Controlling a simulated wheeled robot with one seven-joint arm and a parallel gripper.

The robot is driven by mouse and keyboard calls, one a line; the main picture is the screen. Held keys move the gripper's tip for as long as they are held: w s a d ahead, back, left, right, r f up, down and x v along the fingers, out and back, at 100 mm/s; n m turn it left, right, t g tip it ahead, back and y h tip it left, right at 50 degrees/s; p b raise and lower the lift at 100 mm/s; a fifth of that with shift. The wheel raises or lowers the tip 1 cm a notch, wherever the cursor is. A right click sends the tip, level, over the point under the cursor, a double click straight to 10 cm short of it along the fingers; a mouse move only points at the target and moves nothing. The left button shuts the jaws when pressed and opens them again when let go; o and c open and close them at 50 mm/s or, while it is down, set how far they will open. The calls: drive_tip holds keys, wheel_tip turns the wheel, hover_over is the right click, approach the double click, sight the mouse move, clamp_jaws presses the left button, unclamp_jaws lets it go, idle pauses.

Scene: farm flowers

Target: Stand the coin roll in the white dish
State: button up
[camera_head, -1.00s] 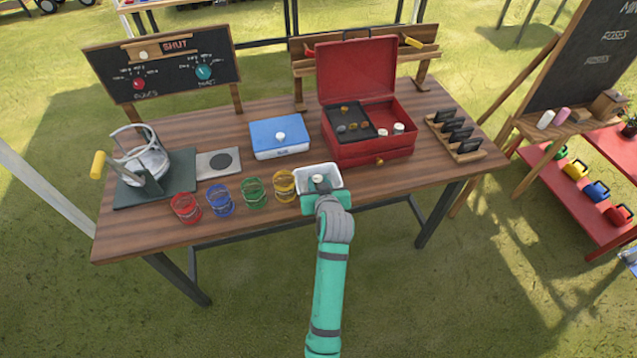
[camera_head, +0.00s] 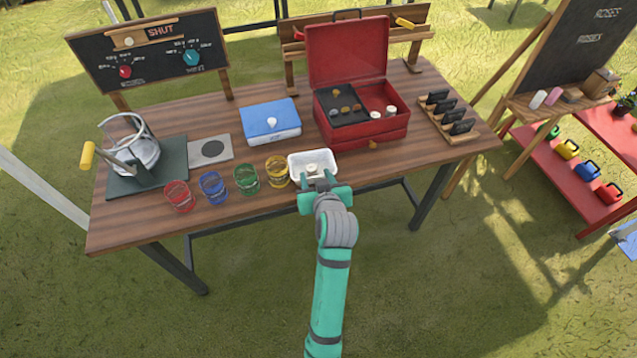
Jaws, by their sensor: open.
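The white dish (camera_head: 298,157) sits at the front edge of the wooden table, to the right of the yellow wire cup. A small pale coin roll (camera_head: 311,169) is in the dish, apparently upright. My gripper (camera_head: 319,181) is open at the dish's near side, just in front of the roll. The fingertips are small in this view, and I cannot tell whether they touch the roll or the dish.
A red cash box (camera_head: 372,146) with raised lid stands behind the dish, with more pale rolls (camera_head: 391,111) inside. Red, blue, green and yellow (camera_head: 277,172) cups line the front left. A blue box (camera_head: 270,122) and a dark card rack (camera_head: 449,116) stand farther back.

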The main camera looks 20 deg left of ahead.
drive_tip(key=s+d+f+m+t+h, duration=0.15)
drive_tip(key=s+d+f, duration=0.35)
drive_tip(key=s, duration=0.5)
drive_tip(key=s+d+f+m+t+h, duration=0.1)
drive_tip(key=s+d+f+m+h, duration=0.15)
drive_tip(key=s+d, duration=0.55)
drive_tip(key=s+d+r+t+h, duration=0.1)
drive_tip(key=s+r, duration=0.1)
drive_tip(key=s, duration=0.8)
drive_tip(key=s+d+r+m+t, duration=0.1)
drive_tip(key=s+d+r, duration=0.1)
drive_tip(key=s, duration=0.9)
drive_tip(key=shift+s+d+r+m+h, duration=0.15)
drive_tip(key=shift+s+r+m+h, duration=0.2)
drive_tip(key=shift+r, duration=0.5)
